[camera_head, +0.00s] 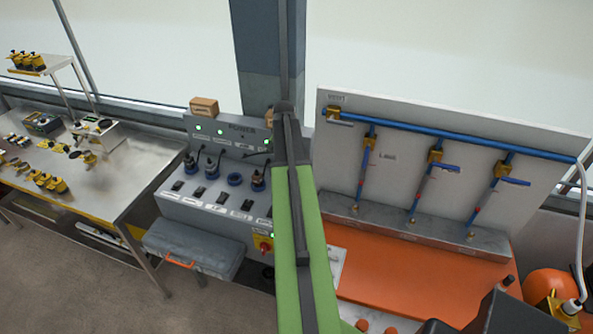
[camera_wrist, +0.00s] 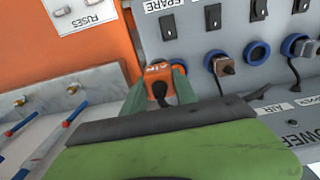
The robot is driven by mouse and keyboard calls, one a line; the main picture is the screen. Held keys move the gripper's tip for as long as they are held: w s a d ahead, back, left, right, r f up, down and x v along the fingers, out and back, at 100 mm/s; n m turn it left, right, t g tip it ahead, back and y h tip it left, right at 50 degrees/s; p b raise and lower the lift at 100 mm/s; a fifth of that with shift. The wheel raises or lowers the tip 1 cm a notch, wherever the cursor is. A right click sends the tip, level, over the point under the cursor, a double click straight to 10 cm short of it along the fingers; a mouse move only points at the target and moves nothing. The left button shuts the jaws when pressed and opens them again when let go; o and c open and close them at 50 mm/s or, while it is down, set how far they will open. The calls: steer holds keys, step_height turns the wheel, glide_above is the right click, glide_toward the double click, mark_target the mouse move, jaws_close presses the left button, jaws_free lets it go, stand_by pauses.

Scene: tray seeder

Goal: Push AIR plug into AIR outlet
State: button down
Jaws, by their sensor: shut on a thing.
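My gripper (camera_wrist: 156,86) is shut on an orange plug (camera_wrist: 158,69) marked AIR, with a dark cable at its back. It holds the plug close in front of the grey socket panel (camera_wrist: 188,48), seen upside down in the wrist view. I cannot tell whether the plug touches or enters a socket; the face behind it is hidden. Blue-ringed sockets stand to the right of the plug: one holds a brownish plug (camera_wrist: 226,65), and one ring (camera_wrist: 258,52) looks empty. An AIR label (camera_wrist: 294,106) shows on the panel. In the head view, my arm hides the gripper.
The grey power console (camera_head: 205,210) has several black switches and lit green lamps. An orange cabinet (camera_wrist: 90,30) stands close at the plug's left in the wrist view. Blue pipes (camera_head: 440,135) with valves are on the right board. A steel bench (camera_head: 110,180) stands left.

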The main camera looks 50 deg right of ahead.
steer(key=w+a, duration=0.3)
steer(key=w, duration=2.4)
steer(key=shift+f, duration=0.1)
step_height(320, 180, down, 11)
steer(key=b, duration=1.1)
steer(key=shift+f+b, duration=0.6)
steer(key=shift+b, duration=0.15)
stand_by(0.6)
steer(key=c, duration=0.9)
jaws_free()
steer(key=shift+r, duration=0.2)
